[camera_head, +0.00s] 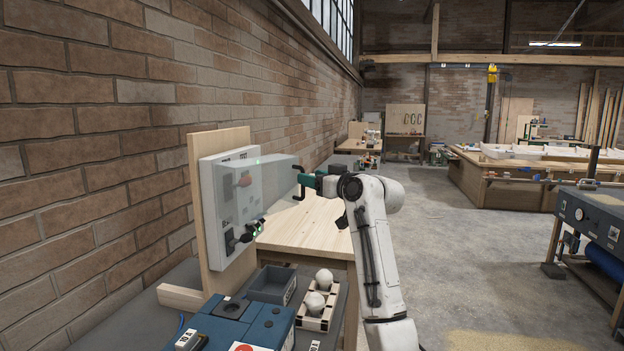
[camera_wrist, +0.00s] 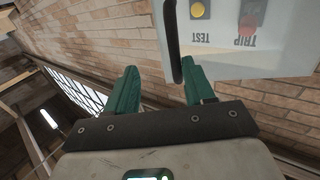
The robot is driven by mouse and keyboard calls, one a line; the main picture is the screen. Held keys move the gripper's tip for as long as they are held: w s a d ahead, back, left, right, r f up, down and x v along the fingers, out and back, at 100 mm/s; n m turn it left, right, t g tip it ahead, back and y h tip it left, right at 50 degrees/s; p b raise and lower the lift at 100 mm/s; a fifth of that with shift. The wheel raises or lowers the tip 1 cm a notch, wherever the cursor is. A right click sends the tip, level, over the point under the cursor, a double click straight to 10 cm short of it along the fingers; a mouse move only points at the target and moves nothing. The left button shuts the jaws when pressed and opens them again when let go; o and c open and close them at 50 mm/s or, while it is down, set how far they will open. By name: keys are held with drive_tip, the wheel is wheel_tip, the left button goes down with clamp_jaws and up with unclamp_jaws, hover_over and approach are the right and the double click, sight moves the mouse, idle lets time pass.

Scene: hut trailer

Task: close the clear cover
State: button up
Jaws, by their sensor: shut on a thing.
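The clear cover (camera_head: 271,175) is see-through and juts out from the white control box (camera_head: 213,205), standing open. Its black handle (camera_head: 298,180) is at the outer edge; the handle also shows in the wrist view (camera_wrist: 173,42). My gripper (camera_head: 306,181) has green fingers and is at this handle, shut on it. In the wrist view the fingers (camera_wrist: 160,68) stand apart with the handle beside the right one. Part of the handle is hidden by the fingers. Behind the cover, a red part labelled TRIP (camera_wrist: 249,22) and a yellow TEST button (camera_wrist: 197,9) show.
The box is fixed to a wooden board (camera_head: 217,275) close to the brick wall (camera_head: 85,150). Below are a blue case (camera_head: 225,328), a grey bin (camera_head: 272,286) and a wooden rack (camera_head: 315,322) with white bulbs. A wooden table (camera_head: 303,228) lies behind my arm. Open floor is on the right.

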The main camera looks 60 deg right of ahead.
drive_tip(key=s, duration=1.1)
drive_tip(key=shift+s+d, duration=0.3)
drive_tip(key=shift+d, duration=0.15)
idle(0.4)
drive_tip(key=shift+c, duration=0.2)
